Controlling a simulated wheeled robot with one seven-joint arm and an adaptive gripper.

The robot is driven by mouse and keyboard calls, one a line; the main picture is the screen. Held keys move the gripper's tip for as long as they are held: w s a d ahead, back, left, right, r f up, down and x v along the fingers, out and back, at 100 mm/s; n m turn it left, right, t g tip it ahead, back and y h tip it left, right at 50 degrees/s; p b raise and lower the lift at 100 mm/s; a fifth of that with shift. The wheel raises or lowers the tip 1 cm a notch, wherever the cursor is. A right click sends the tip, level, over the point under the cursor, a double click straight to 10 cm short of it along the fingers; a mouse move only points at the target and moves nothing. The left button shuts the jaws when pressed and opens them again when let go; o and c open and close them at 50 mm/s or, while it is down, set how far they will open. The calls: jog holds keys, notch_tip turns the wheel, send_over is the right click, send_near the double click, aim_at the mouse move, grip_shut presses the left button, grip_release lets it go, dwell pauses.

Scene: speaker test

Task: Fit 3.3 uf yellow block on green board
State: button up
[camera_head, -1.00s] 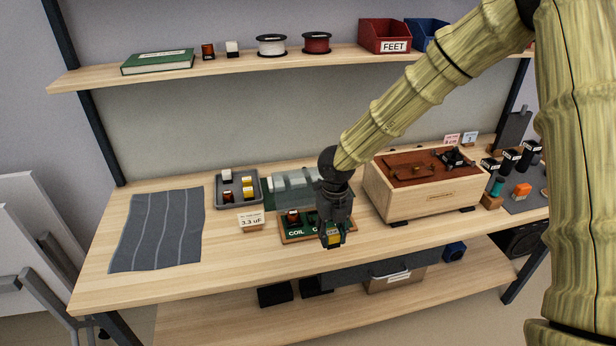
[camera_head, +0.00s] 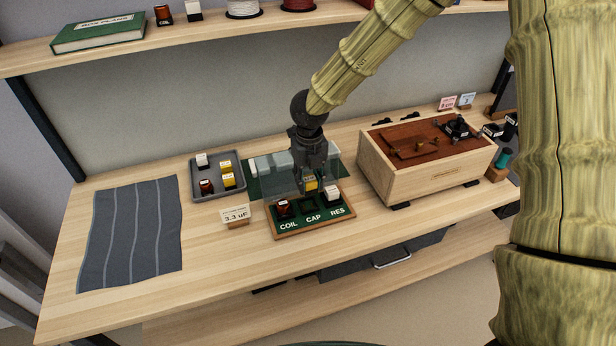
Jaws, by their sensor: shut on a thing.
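My gripper (camera_head: 311,184) is shut on a yellow block (camera_head: 311,184) with a pale top. It holds the block above the back edge of the green board (camera_head: 314,225), near its middle. The board has a wooden rim and the labels COIL, CAP and RES. A dark red-brown block (camera_head: 284,208) sits at COIL and a white block (camera_head: 332,193) sits at RES. The CAP place between them looks dark and empty. A small card (camera_head: 235,214) reading 3.3 uF stands left of the board. The label on the held block is too small to read.
A grey tray (camera_head: 211,198) at left holds a white, a brown and two yellow blocks. A glassy clear object (camera_head: 284,166) lies on a green mat behind the board. A wooden box (camera_head: 432,172) stands to the right. A grey striped cloth (camera_head: 131,233) lies at far left.

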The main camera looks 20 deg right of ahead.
jog(key=f, duration=0.1)
jog(key=w+f+b, duration=0.1)
jog(key=f, duration=0.1)
jog(key=shift+w+f+b, duration=0.35)
jog(key=shift+b, duration=0.05)
jog(key=shift+s+f+b, duration=0.45)
jog(key=shift+f+b, duration=0.05)
jog(key=shift+b, duration=0.05)
jog(key=shift+w+f, duration=0.25)
jog(key=shift+f, duration=0.55)
jog(key=shift+s, duration=0.15)
jog(key=shift+p, duration=0.65)
dwell(0.8)
jog(key=shift+f, duration=0.95)
dwell(2.8)
jog(key=o, duration=1)
jog(key=shift+r, duration=0.1)
